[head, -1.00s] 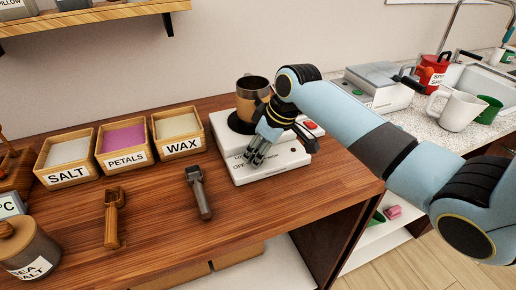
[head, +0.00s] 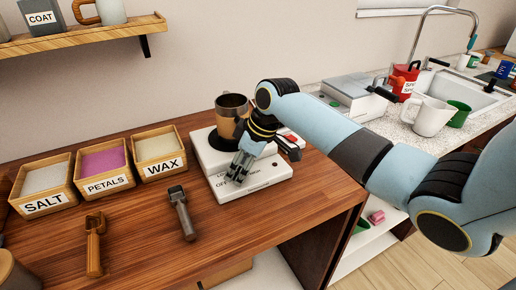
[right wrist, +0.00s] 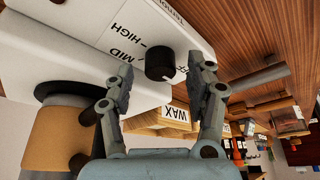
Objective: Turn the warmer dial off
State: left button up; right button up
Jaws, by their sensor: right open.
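The warmer (head: 212,172) is a white box on the wooden counter, with a brown mug (head: 231,118) on its dark round plate. Its black dial (right wrist: 160,64) shows in the right wrist view, beside printed marks HIGH and MID; a further label is partly hidden. A pale mark shows on the dial's edge, but I cannot tell which setting it points to. My right gripper (head: 239,168) is over the warmer's front and hides the dial in the head view. In the right wrist view its open fingers (right wrist: 161,66) lie on either side of the dial; contact is unclear. My left gripper is out of view.
Wooden boxes of salt (head: 43,204), petals (head: 106,183) and wax (head: 162,169) stand left of the warmer. A dark-headed tool (head: 182,214) and a wooden scoop (head: 95,247) lie in front.

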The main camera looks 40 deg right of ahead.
jog(key=shift+s+d+r, duration=0.25)
jog(key=shift+s+r, duration=0.15)
jog(key=shift+r, duration=0.15)
jog(key=shift+s+d+r, duration=0.25)
jog(key=shift+s+r, duration=0.1)
jog(key=shift+r, duration=0.2)
jog(key=s+d, duration=0.2)
jog(key=s, duration=0.1)
jog(key=s+d, duration=0.2)
jog(key=s, duration=0.1)
jog(key=s+d, duration=0.2)
jog(key=s, duration=0.1)
jog(key=shift+s, duration=0.25)
jog(key=shift+a, duration=0.15)
